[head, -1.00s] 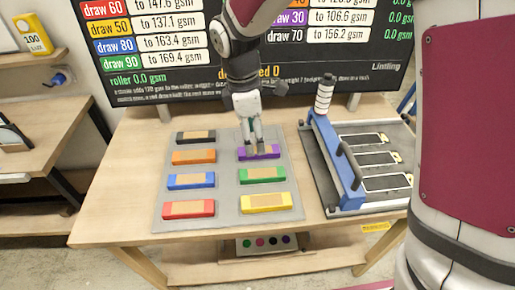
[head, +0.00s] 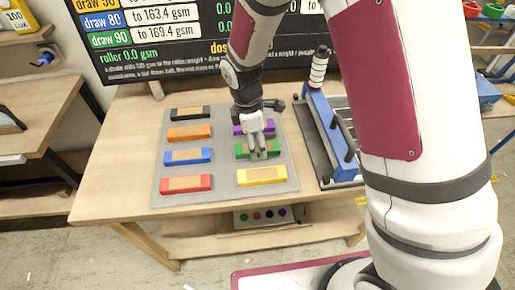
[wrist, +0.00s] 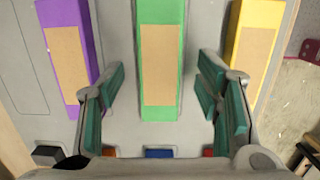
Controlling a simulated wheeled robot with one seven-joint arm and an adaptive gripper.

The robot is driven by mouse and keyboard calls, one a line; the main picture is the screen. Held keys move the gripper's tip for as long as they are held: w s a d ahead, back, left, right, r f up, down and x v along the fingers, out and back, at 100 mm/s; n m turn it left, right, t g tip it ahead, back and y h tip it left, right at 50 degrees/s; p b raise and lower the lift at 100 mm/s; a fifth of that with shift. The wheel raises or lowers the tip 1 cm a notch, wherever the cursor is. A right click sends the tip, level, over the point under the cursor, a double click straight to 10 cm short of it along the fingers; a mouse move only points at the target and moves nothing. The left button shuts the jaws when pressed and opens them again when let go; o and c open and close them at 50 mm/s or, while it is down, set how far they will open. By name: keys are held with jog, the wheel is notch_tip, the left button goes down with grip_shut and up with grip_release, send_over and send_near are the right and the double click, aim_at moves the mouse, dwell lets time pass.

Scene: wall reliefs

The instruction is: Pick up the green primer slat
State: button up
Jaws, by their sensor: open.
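The green primer slat (head: 242,151), a green block with a tan patch on top, lies on the grey tray (head: 222,195) in the right column, between the purple slat (head: 240,128) and the yellow slat (head: 262,175). My gripper (head: 258,156) is over the green slat in the head view and hides part of it. In the wrist view the green slat (wrist: 160,60) runs down the middle, with the open fingers of my gripper (wrist: 160,105) spread on either side near its lower end. Nothing is held. The gap in height is hard to tell.
Black (head: 190,113), orange (head: 190,133), blue (head: 188,156) and red (head: 185,183) slats lie in the tray's left column. A blue-framed press (head: 322,120) with a roller stands right of the tray. The wooden table (head: 125,160) is clear at left.

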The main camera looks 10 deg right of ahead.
jog(key=shift+f, duration=0.7)
jog(key=c, duration=1.3)
jog(key=shift+o, duration=0.2)
jog(key=shift+r, duration=0.15)
